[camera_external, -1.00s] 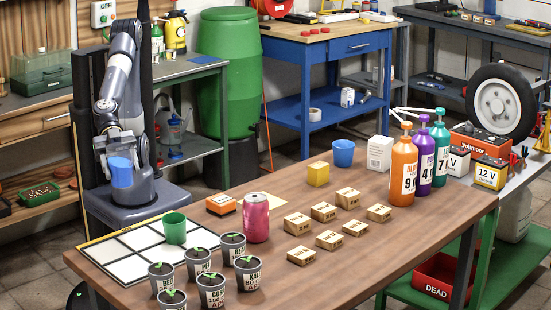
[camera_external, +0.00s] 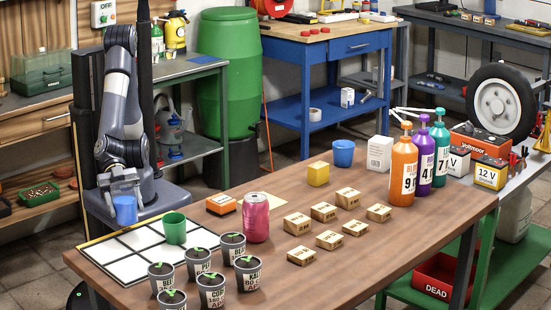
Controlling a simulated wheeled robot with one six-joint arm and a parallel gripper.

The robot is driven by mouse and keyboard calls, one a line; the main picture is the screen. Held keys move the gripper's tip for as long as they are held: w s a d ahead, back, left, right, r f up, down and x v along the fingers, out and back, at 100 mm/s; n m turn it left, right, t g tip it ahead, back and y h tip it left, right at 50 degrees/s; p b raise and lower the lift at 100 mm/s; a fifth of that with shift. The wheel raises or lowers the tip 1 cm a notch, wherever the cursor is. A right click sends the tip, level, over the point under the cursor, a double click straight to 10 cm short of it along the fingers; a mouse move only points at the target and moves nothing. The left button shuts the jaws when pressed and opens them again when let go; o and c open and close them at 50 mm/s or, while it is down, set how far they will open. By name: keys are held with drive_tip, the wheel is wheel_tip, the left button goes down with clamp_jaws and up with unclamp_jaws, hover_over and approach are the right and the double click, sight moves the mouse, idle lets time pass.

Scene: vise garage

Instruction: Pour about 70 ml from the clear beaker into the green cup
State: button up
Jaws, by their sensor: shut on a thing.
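The green cup (camera_external: 175,229) stands upright on the white tile grid (camera_external: 117,262) at the left end of the wooden table. My gripper (camera_external: 124,194) is shut on a blue-looking vessel (camera_external: 125,211), which I take for the clear beaker; I cannot tell whether the blue is its wall or its contents. The vessel is about upright, just left of the green cup and apart from it, by the far left edge of the grid. Whether it touches the grid is unclear. The liquid level in either vessel is hidden.
Several potted seedlings (camera_external: 197,262) stand in front of the grid. A pink can (camera_external: 255,217) and an orange box (camera_external: 221,204) are right of the green cup. Small wooden blocks (camera_external: 328,240), a yellow cube (camera_external: 318,174) and another blue cup (camera_external: 343,153) are farther right.

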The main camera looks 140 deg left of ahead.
drive_tip(key=shift+f, duration=0.5)
drive_tip(key=shift+w+a+r+n+g, duration=0.15)
drive_tip(key=shift+w+n+g, duration=0.05)
drive_tip(key=shift+n+g, duration=0.1)
drive_tip(key=w+n+g+b, duration=0.1)
drive_tip(key=a+n+g+h, duration=0.1)
drive_tip(key=shift+w+a+r+g+b, duration=0.15)
drive_tip(key=shift+w+r+g+b, duration=0.15)
drive_tip(key=shift+w+g+b, duration=0.1)
drive_tip(key=shift+w+a+n+g+h, duration=0.35)
drive_tip(key=shift+w+n+g+h, duration=0.2)
drive_tip(key=shift+g, duration=0.15)
drive_tip(key=shift+p, duration=0.35)
drive_tip(key=shift+w+a+r+n+g+h+p, duration=0.15)
drive_tip(key=shift+r+n+g+h+p, duration=0.15)
drive_tip(key=shift+n+g+p, duration=0.5)
drive_tip(key=shift+f+h+p, duration=0.2)
drive_tip(key=shift+h+p, duration=0.05)
drive_tip(key=shift+p, duration=0.65)
drive_tip(key=shift+w+a+f+g, duration=0.1)
drive_tip(key=shift+w+g, duration=0.05)
drive_tip(key=shift+g, duration=0.15)
